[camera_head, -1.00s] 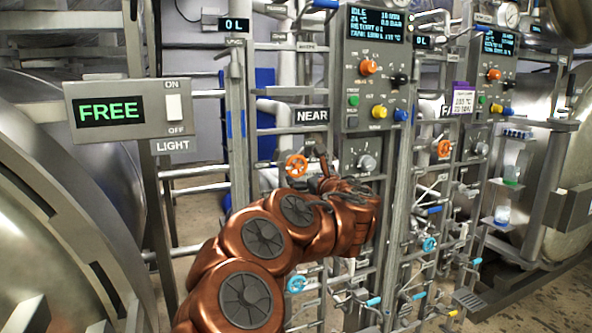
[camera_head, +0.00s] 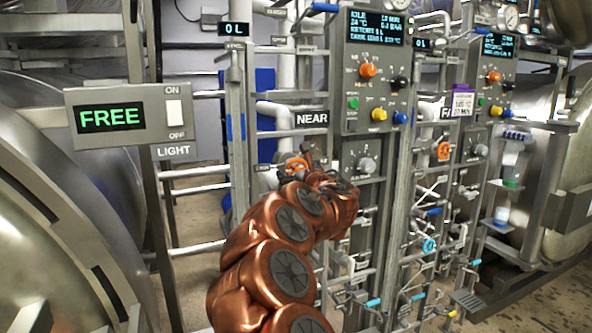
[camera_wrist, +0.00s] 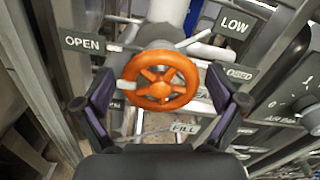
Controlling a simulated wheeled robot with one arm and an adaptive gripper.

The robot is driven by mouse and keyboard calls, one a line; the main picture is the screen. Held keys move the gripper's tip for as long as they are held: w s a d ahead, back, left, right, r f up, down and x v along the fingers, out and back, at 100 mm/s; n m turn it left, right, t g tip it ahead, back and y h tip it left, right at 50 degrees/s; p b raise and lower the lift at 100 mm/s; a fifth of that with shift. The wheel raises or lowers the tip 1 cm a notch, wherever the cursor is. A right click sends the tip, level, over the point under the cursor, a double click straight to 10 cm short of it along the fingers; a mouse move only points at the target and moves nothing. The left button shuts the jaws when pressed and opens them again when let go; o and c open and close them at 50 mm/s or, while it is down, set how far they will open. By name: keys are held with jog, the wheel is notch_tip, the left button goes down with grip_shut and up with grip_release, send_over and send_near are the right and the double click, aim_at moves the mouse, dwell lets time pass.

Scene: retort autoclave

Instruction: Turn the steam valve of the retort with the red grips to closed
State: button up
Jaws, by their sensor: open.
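An orange handwheel (camera_wrist: 162,80) fills the middle of the wrist view, between plates reading OPEN (camera_wrist: 82,43) at upper left and CLOSED (camera_wrist: 238,74), partly covered, at right. A small pale marker shows at the wheel's left side. My gripper (camera_wrist: 160,92) is open, with one finger on each side of the wheel; I cannot tell whether they touch it. In the head view my gripper (camera_head: 306,168) is at the orange wheel (camera_head: 295,167), left of the NEAR panel (camera_head: 372,80), and partly hides it. No red grips can be made out.
Another orange wheel (camera_head: 444,151) and a blue wheel (camera_head: 429,246) sit on the pipework farther right. Pipes and frame posts crowd around the gripper. LOW (camera_wrist: 236,24) and FILL (camera_wrist: 185,128) plates are close by. A light switch box (camera_head: 130,112) stands at left.

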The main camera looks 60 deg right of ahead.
jog(key=shift+c, duration=0.3)
jog(key=c, duration=1.1)
